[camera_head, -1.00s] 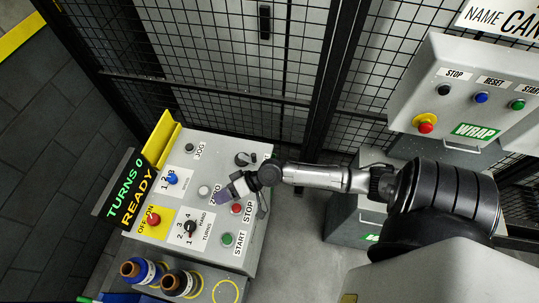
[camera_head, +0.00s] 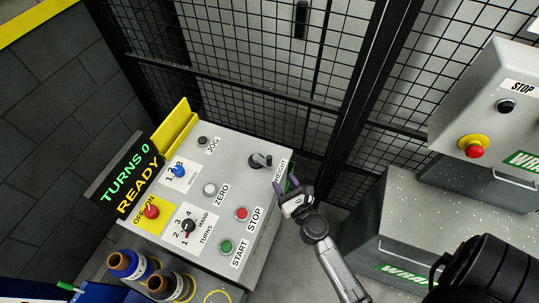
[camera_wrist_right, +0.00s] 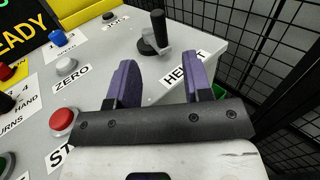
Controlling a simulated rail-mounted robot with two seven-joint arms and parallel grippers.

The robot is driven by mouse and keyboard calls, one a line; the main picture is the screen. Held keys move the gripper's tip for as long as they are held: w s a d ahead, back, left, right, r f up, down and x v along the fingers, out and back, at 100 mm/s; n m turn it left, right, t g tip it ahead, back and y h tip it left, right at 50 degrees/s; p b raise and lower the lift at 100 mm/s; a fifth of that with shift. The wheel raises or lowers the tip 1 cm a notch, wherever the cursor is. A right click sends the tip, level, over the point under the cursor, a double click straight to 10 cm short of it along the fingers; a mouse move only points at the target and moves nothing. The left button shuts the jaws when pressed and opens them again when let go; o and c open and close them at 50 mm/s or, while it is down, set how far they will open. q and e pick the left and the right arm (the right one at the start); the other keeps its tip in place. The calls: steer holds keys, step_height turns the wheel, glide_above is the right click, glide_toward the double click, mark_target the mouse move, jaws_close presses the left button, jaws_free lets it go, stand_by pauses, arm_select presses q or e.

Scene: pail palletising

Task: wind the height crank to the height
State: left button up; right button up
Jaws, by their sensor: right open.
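The height crank (camera_head: 259,160) is a small dark crank with a black upright knob, at the far right corner of the grey control panel (camera_head: 223,172), beside the HEIGHT label (camera_head: 280,170). In the right wrist view the crank (camera_wrist_right: 156,38) stands upright just beyond the fingers. My right gripper (camera_head: 291,186) is open and empty at the panel's right edge, close to the crank and apart from it. Its purple fingers also show in the right wrist view (camera_wrist_right: 160,85), one either side of the HEIGHT label. My left gripper is out of view.
The display (camera_head: 129,180) reads TURNS 0 READY. The red STOP button (camera_head: 241,213), green START button (camera_head: 226,247) and white ZERO button (camera_head: 210,189) are on the panel. Mesh fencing (camera_head: 240,60) stands behind. A second grey box with a red button (camera_head: 474,151) is at right.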

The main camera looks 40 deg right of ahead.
mark_target(271, 162)
steer(key=p+x, duration=0.1)
steer(key=x, duration=1)
steer(key=shift+w+r, duration=0.1)
steer(key=shift+w, duration=0.3)
